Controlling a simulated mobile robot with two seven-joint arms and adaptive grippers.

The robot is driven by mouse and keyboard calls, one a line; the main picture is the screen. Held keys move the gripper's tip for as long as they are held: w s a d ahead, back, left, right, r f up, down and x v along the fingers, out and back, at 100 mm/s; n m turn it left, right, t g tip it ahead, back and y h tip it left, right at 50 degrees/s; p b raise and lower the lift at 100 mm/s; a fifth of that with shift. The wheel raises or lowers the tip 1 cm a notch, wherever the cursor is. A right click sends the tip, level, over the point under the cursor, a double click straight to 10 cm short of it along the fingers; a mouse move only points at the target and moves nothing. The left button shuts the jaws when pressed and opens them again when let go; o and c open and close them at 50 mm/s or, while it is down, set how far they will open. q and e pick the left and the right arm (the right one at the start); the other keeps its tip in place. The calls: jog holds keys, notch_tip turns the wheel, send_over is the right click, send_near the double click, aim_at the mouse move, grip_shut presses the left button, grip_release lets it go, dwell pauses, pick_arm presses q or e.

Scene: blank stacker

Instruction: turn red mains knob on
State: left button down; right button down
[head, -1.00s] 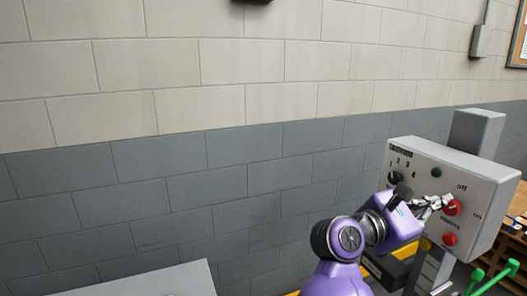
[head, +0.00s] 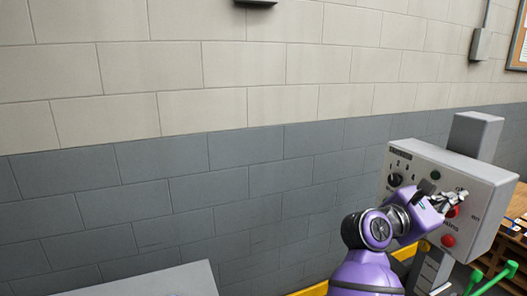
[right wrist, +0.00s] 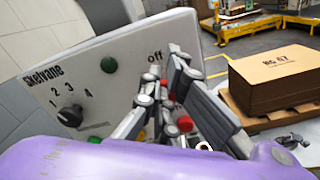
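The red mains knob (head: 453,211) is on the face of a light grey control box (head: 478,222). My right gripper's silver fingers (head: 455,197) are in front of it and hide much of it. In the right wrist view the fingers (right wrist: 162,88) reach the panel below the "off" label, with a bit of red showing between them. I cannot tell whether they are shut on the knob or only around it. A second red button (head: 448,240) sits lower on the panel. My left gripper is not in view.
A black selector dial (head: 395,180) and a dark green button (head: 435,175) are on the same panel. A block wall (head: 200,180) stands behind. A brown carton (right wrist: 280,85) on a pallet stands to the right in the wrist view.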

jog(key=shift+d+r, duration=0.2)
jog(key=shift+f, duration=0.2)
jog(key=shift+s+d+f, duration=0.1)
jog(key=shift+s, duration=0.1)
dwell(0.5)
